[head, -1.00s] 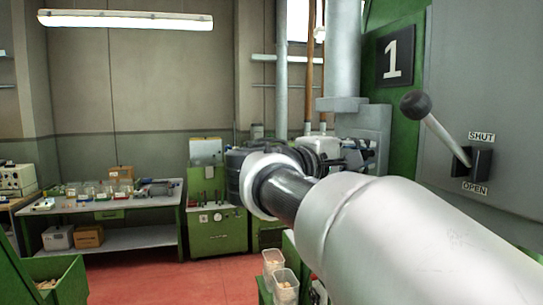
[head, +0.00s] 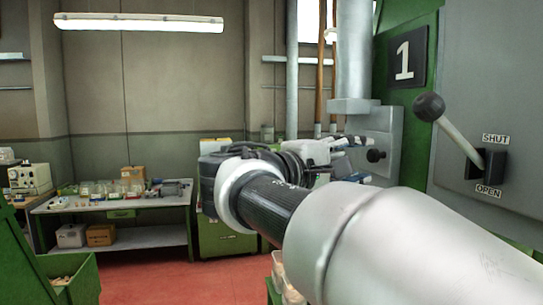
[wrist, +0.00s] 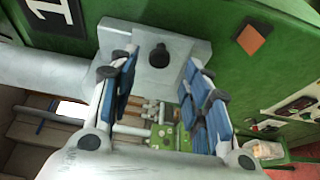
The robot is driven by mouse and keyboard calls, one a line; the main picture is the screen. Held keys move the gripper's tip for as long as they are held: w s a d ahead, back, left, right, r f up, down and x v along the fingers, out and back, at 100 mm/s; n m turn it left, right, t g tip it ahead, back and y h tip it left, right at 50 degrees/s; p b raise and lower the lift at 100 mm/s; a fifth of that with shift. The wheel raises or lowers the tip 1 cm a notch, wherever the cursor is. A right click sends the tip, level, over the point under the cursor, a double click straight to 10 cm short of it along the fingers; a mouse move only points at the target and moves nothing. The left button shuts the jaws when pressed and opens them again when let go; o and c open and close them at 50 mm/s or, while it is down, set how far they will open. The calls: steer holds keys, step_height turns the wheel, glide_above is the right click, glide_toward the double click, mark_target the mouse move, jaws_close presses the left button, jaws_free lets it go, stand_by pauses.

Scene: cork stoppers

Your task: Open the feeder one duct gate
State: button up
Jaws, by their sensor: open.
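A grey duct (head: 356,55) runs down to a grey gate plate (head: 385,122) with a round black knob (head: 375,155), beside a black sign with a white 1 (head: 406,61). The plate (wrist: 190,48) and knob (wrist: 158,55) also show in the wrist view, the knob between my fingers in the picture and apart from them. My gripper (wrist: 162,90) is open and empty, its blue-padded fingers on either side. In the head view my gripper (head: 350,144) is just left of the knob, partly hidden by my arm.
A black-knobbed lever (head: 455,132) on the grey panel at right points up-left, between SHUT and OPEN labels. A workbench (head: 150,205) with boxes stands at the back left. A green bin (head: 75,280) is at lower left. Red floor between is clear.

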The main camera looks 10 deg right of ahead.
steer(key=v, duration=0.6)
steer(key=shift+s+a, duration=0.15)
steer(key=shift+a, duration=0.05)
steer(key=s+d+f+g+y+b, duration=0.15)
steer(key=s+f, duration=0.25)
steer(key=f, duration=0.5)
steer(key=s+d+f+y+b, duration=0.2)
steer(key=s+f+y+b, duration=0.1)
steer(key=f, duration=0.5)
steer(key=s+d+f+g+y+b, duration=0.1)
steer(key=s+f+y+b, duration=0.2)
steer(key=f, duration=0.6)
steer(key=s+a+f+m+y+b, duration=0.1)
steer(key=s+a+f+y, duration=0.2)
steer(key=f, duration=0.4)
steer(key=s+a+f+m+y+b, duration=0.2)
steer(key=s+a+f+y, duration=0.1)
steer(key=f, duration=0.4)
steer(key=s+a+f+m+y+b, duration=0.1)
steer(key=s+a+f+y+b, duration=0.1)
steer(key=f, duration=0.5)
steer(key=s+a+y, duration=0.1)
steer(key=s+a, duration=0.1)
steer(key=s, duration=0.1)
steer(key=shift+s+a+f+m, duration=0.15)
steer(key=shift+s+f+m, duration=0.15)
steer(key=shift+f+m, duration=0.1)
